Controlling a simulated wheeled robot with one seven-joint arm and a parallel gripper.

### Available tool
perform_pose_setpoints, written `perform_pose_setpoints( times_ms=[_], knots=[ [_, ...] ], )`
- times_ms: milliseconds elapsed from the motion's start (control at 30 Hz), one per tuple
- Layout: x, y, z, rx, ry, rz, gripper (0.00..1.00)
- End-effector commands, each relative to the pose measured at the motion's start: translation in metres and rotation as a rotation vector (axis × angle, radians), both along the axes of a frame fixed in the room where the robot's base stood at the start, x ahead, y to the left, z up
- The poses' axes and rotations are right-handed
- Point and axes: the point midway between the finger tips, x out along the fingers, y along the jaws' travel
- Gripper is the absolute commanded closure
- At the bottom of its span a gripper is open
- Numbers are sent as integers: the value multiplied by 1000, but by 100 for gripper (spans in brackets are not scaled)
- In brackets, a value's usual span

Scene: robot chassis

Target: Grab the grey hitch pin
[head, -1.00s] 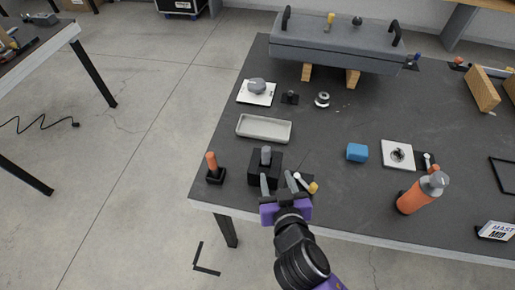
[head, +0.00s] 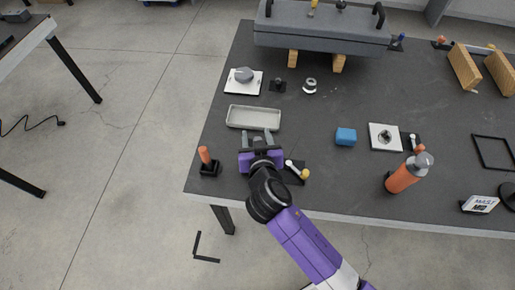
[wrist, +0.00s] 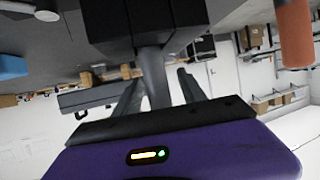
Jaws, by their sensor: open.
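The grey hitch pin (wrist: 153,75) stands in a black holder block (wrist: 128,22), seen upside down in the wrist view. In the head view my gripper mostly hides the pin and the block. My gripper (head: 257,138) is open at the front left of the dark table. In the wrist view its two grey fingers (wrist: 158,95) lie on either side of the pin. I cannot tell whether either finger touches it.
An orange peg in a black base (head: 206,158) stands close to the left, and a small yellow-tipped tool (head: 299,171) lies close to the right. A grey tray (head: 253,116) lies behind.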

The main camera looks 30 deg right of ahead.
Motion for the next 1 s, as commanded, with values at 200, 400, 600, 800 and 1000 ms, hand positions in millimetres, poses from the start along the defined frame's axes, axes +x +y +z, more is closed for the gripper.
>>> perform_pose_setpoints(
  times_ms=[200,400,600,800,1000],
  knots=[
    [0,0,-1,0,0,0,54],
    [0,0,-1,0,0,0,93],
    [0,0,0,0,-1,0,100],
    [0,0,1,0,-1,0,100],
    [1,0,11,1,-3,-1,100]
  ],
)
